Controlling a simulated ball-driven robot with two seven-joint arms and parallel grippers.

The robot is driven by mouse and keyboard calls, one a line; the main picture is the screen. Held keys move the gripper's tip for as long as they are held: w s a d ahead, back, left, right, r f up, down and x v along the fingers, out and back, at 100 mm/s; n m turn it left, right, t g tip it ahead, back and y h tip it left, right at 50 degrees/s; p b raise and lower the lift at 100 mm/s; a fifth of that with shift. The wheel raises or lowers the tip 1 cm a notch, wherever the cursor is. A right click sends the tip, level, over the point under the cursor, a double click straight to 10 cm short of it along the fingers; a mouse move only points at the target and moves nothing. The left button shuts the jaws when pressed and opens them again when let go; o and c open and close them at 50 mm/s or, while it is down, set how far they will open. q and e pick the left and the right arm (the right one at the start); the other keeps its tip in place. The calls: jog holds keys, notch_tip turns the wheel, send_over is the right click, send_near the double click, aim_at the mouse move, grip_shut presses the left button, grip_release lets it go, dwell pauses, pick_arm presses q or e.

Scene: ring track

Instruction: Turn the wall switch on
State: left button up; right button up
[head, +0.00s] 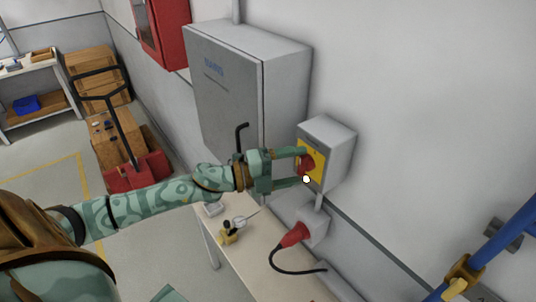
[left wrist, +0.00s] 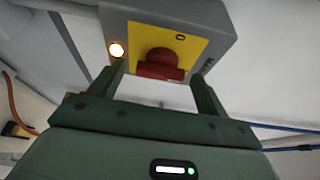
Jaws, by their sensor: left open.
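The wall switch is a grey box (head: 336,146) on the wall with a yellow plate (head: 319,160) and a red knob (head: 307,166). In the left wrist view the red knob (left wrist: 160,64) sits on the yellow plate (left wrist: 190,52), with a 0 mark above it. A small lamp (left wrist: 116,50) at the box's corner glows; it also shows in the head view (head: 306,180). My left gripper (head: 303,168) is open, with its fingers on either side of the knob. I cannot tell whether they touch it. My right gripper is not in view.
A large grey cabinet (head: 225,95) hangs left of the switch. Below are a red plug with a black cable (head: 292,236) and a table (head: 245,262) with small items. A blue pipe with a yellow fitting (head: 464,272) is at right. A red cart (head: 135,172) stands at left.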

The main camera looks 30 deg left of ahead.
pick_arm(q)
jog(key=shift+s+a+f, duration=0.15)
jog(key=shift+s+a, duration=0.2)
jog(key=shift+s, duration=0.05)
jog(key=b+v, duration=0.3)
jog(key=v, duration=1.2)
jog(key=shift+b, duration=0.3)
jog(key=shift+s+a, duration=0.1)
